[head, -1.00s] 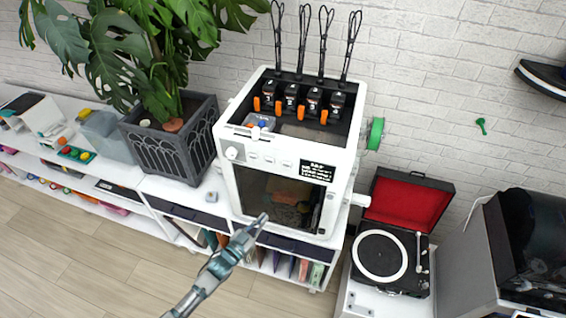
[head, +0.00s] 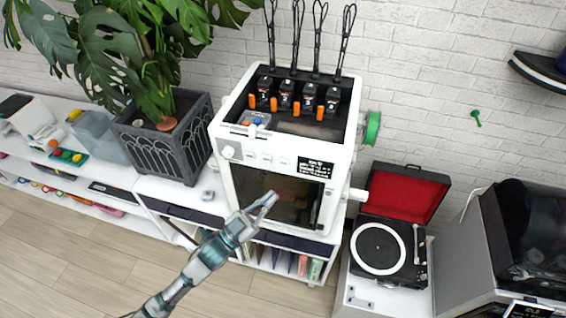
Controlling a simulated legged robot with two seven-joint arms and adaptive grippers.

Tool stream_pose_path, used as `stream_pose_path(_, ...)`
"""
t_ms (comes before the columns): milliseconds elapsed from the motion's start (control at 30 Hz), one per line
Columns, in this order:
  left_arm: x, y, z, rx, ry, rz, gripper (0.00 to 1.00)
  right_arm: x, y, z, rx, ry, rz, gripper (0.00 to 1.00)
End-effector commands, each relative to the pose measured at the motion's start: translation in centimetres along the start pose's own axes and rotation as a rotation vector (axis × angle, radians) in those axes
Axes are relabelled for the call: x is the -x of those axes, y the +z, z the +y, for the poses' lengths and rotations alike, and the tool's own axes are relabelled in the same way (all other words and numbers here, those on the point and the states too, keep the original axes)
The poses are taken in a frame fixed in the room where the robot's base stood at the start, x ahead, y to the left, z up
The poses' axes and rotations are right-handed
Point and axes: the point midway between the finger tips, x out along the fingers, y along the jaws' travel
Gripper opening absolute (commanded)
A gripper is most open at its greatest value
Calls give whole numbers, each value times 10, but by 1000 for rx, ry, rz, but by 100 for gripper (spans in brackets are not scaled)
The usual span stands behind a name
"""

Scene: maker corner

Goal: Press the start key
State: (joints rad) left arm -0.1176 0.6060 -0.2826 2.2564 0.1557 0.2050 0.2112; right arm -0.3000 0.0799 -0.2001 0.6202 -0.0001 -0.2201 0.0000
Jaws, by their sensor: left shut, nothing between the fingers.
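A white 3D printer (head: 277,148) stands on the white shelf unit, with a dark front window. Its front panel has a round knob (head: 228,152), a row of small pale keys (head: 266,159) and a small black display (head: 315,168). I cannot read which key is the start key. My left gripper (head: 270,200) is shut and empty. It is in front of the printer's window, below the keys, and looks apart from the panel. My right gripper is not in view.
A potted plant in a dark planter (head: 165,150) stands left of the printer. A record player (head: 380,250) with an open red lid is at the right. A dark-fronted machine (head: 530,240) is at the far right. Open floor (head: 60,260) lies at the lower left.

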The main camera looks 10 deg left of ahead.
Motion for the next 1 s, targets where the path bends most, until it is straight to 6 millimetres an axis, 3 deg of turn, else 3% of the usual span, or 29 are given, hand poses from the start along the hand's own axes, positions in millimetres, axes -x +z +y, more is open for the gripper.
stream_pose_path(267, -9, 9, -9, 0, -1, 1, 0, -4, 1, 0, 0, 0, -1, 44)
stream_pose_path(700, -50, 39, -39, 0, -2, 0, 0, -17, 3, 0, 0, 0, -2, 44)
stream_pose_path(1000, -60, 45, -46, 1, -1, 0, 0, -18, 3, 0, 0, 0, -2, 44)
